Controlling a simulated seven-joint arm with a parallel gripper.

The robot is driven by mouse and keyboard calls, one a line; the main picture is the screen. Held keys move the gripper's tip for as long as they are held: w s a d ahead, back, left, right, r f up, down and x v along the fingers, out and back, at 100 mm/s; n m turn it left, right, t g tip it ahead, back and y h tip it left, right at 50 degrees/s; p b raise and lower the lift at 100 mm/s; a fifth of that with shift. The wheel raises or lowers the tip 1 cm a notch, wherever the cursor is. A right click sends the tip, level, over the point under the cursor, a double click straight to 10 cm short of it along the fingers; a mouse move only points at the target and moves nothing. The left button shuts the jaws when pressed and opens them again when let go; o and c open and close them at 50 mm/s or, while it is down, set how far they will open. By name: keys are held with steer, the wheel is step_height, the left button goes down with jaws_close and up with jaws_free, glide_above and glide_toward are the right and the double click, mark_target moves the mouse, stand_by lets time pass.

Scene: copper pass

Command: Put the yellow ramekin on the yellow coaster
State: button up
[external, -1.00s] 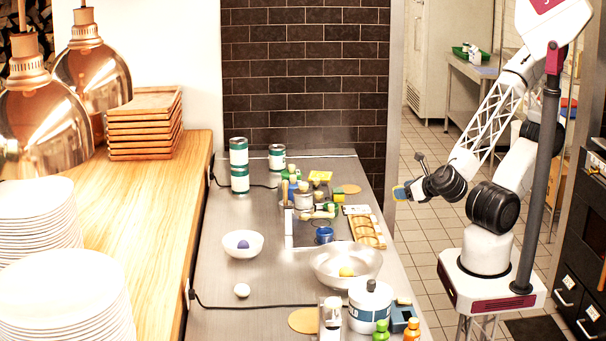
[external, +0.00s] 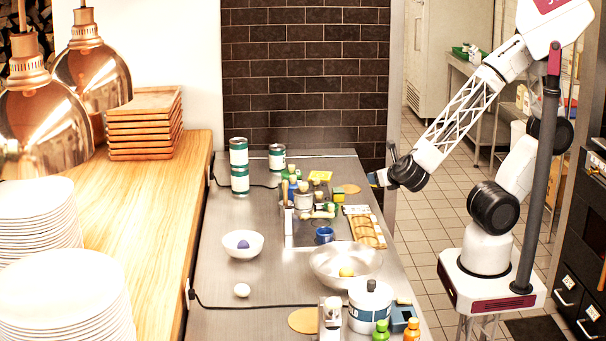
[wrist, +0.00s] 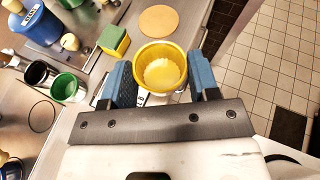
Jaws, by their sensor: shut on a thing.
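The yellow ramekin (wrist: 161,69) is in the wrist view, between the two blue fingers of my gripper (wrist: 160,82). My gripper is shut on it, and its open top faces the camera. In the external view my gripper (external: 375,179) is at the right edge of the steel counter; the ramekin is too small to make out there. A flat yellow square (external: 320,176), which looks like the yellow coaster, lies towards the back of the counter, left of my gripper. I cannot make it out in the wrist view.
A round tan disc (external: 351,188) lies near the gripper, and a green-and-yellow sponge (wrist: 114,40) is beside it. Bottles, a blue mug (external: 324,235) and a wooden tray (external: 367,229) crowd the counter. A metal bowl (external: 345,266) stands nearer the front.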

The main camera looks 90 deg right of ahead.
steer(key=w+d+m+g, duration=0.1)
steer(key=d+m+g, duration=0.1)
steer(key=d, duration=0.6)
steer(key=w+d+f+m+g+h, duration=0.1)
steer(key=w+d+m+g, duration=0.1)
steer(key=d, duration=0.7)
steer(key=shift+w+d+f+g, duration=0.15)
steer(key=shift+w+d+g, duration=0.1)
steer(key=shift+g, duration=0.15)
steer(key=shift+w, duration=0.1)
glide_above(321, 177)
steer(key=shift+s+a+f, duration=0.15)
steer(key=shift+s+f, duration=0.25)
steer(key=shift+f, duration=0.3)
steer(key=shift+w, duration=0.1)
steer(key=shift+w+d+f, duration=0.1)
steer(key=shift+w+d, duration=0.1)
steer(key=shift+w+f, duration=0.1)
steer(key=shift+f, duration=1.6)
steer(key=shift+f, duration=0.35)
